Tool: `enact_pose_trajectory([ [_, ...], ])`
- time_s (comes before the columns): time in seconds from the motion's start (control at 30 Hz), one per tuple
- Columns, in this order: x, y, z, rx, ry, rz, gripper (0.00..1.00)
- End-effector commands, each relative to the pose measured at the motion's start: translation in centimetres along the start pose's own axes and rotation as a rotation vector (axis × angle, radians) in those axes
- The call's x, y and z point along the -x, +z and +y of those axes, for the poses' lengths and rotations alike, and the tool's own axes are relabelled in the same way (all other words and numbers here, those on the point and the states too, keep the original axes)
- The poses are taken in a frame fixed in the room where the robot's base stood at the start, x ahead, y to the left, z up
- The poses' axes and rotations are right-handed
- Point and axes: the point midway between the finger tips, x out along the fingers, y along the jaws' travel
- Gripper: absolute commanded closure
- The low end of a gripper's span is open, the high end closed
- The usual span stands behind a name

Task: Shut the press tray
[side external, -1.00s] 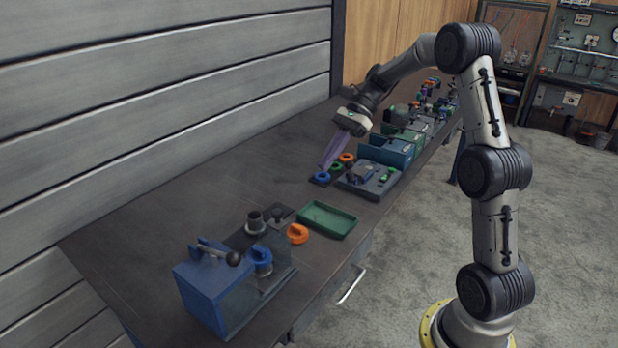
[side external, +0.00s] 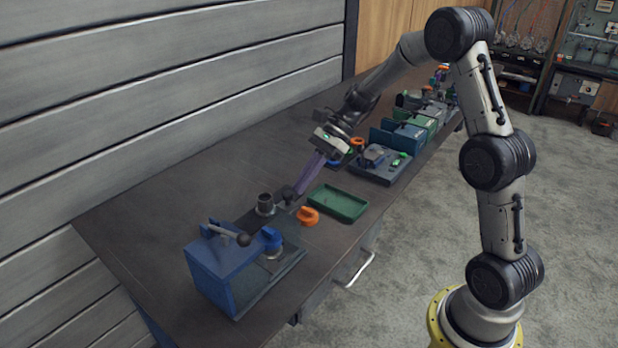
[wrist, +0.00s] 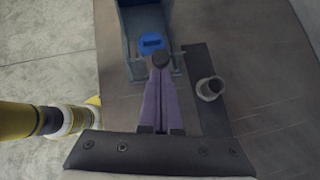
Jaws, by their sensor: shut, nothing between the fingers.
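The blue press (side external: 218,270) stands at the near end of the bench, with a lever and black ball knob on top. Its tray (side external: 285,265) sticks out toward the right and carries a blue-capped part (side external: 271,239); the blue cap also shows in the wrist view (wrist: 152,43). A dark round knob (wrist: 161,60) shows right at my fingertips in the wrist view, at the tray's outer end. My gripper (side external: 298,191) is shut and empty, its purple fingers slanting down beside this knob. I cannot tell whether they touch it.
A grey flanged pipe (side external: 265,204) stands upright on a dark strip beside the tray. An orange part (side external: 308,216) and a green bin (side external: 338,203) lie right of my fingers. More fixtures line the far bench; the bench's wall side is clear.

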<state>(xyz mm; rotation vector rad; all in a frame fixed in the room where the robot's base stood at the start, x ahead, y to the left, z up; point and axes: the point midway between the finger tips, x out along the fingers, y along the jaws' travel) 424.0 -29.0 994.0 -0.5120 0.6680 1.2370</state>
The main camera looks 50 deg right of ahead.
Motion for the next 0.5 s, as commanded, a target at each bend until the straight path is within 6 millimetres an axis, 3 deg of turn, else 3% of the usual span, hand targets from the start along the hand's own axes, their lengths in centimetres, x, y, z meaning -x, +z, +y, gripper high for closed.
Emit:
enact_pose_trajectory([
  [0.27, -0.1, 0.2, 0.1, 0.001, 0.001, 0.0, 1.0],
  [0.5, -3.6, 3.8, 1.5, 0.007, 0.006, -0.001, 1.0],
])
